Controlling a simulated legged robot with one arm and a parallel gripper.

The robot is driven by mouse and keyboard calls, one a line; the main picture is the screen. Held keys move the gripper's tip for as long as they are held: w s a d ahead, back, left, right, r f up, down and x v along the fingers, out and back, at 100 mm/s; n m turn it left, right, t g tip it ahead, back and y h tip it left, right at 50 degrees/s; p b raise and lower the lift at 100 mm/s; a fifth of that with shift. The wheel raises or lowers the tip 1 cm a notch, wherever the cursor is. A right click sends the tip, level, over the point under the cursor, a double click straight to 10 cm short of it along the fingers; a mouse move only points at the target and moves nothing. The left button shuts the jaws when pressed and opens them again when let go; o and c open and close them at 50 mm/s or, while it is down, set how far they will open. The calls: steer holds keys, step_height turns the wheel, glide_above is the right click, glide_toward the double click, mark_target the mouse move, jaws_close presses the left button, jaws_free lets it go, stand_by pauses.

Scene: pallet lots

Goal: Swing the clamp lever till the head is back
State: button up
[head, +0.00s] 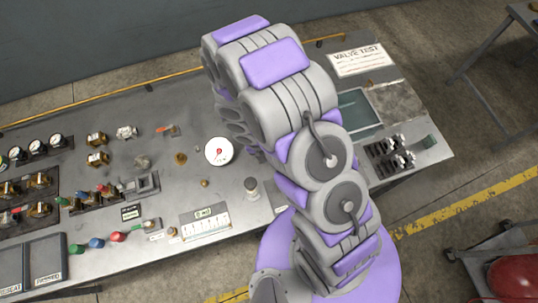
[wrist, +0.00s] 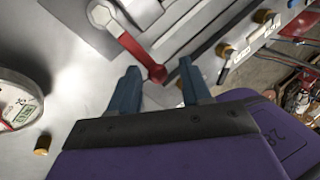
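In the wrist view a red lever (wrist: 138,54) runs from a pale metal hexagonal hub (wrist: 101,12) down to a round red end (wrist: 157,74). My gripper (wrist: 158,68) is open, with its two blue fingers apart. The lever's red end shows between the fingertips, with a gap on both sides; I cannot tell how deep between them it is. In the head view my own arm covers the gripper and this lever. I cannot make out the clamp head clearly.
A white dial gauge (head: 219,151) stands on the metal bench, also at the wrist view's left edge (wrist: 15,105). Brass fittings (head: 97,158) and coloured valve handles (head: 97,243) fill the bench's left. A sunken tray (head: 357,112) lies right of my arm.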

steer(key=shift+a, duration=0.3)
steer(key=p+v, duration=0.1)
steer(key=v, duration=1.6)
steer(key=shift+d+r, duration=0.1)
